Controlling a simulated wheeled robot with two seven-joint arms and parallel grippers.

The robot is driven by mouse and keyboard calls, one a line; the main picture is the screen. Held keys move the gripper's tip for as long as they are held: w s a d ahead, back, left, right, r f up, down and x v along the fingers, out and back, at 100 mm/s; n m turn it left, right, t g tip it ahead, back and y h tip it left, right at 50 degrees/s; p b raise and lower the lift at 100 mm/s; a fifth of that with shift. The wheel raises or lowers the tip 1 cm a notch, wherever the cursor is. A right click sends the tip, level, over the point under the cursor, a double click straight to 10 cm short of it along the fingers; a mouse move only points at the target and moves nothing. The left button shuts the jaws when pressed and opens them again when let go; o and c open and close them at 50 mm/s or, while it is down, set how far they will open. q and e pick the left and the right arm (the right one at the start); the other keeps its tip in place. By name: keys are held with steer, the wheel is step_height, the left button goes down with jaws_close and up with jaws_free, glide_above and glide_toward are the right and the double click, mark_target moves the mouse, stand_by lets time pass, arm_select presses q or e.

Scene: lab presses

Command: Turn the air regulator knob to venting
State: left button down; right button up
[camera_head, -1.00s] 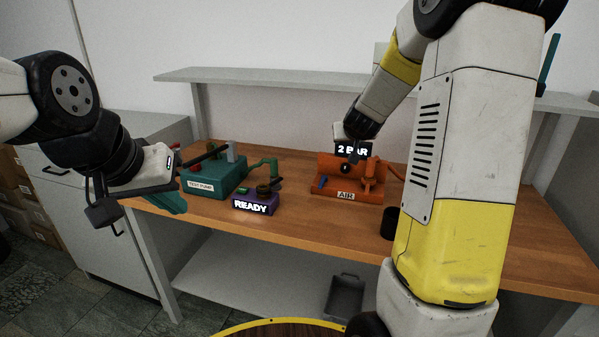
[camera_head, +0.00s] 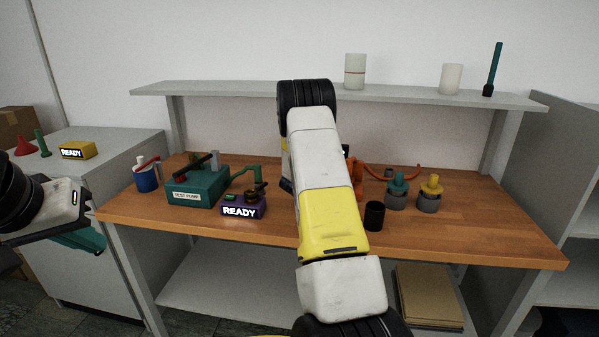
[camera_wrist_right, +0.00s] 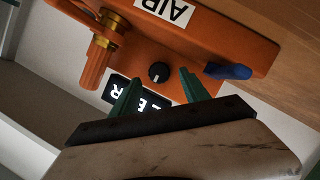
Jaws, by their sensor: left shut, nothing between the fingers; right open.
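The orange air unit (camera_wrist_right: 205,48) fills the upper part of the right wrist view, upside down, with an AIR label. Its small black round knob (camera_wrist_right: 158,72) has a pale mark. My right gripper (camera_wrist_right: 160,78) is open, its two green fingers either side of the knob; contact cannot be told. A black display (camera_wrist_right: 118,92) with white letters is partly hidden by a finger. In the head view my right arm covers most of the air unit (camera_head: 357,173) and the right gripper. My left gripper (camera_head: 92,240) is shut and empty at the left, away from the bench.
A brass fitting (camera_wrist_right: 105,38) and a blue lever (camera_wrist_right: 228,71) flank the knob. On the bench stand a teal test pump (camera_head: 195,188), a purple READY box (camera_head: 240,206), a black cup (camera_head: 374,215) and two grey-based fittings. The bench's right end is clear.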

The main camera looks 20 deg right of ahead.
steer(key=shift+x, duration=1.1)
steer(key=shift+c, duration=0.4)
jaws_close()
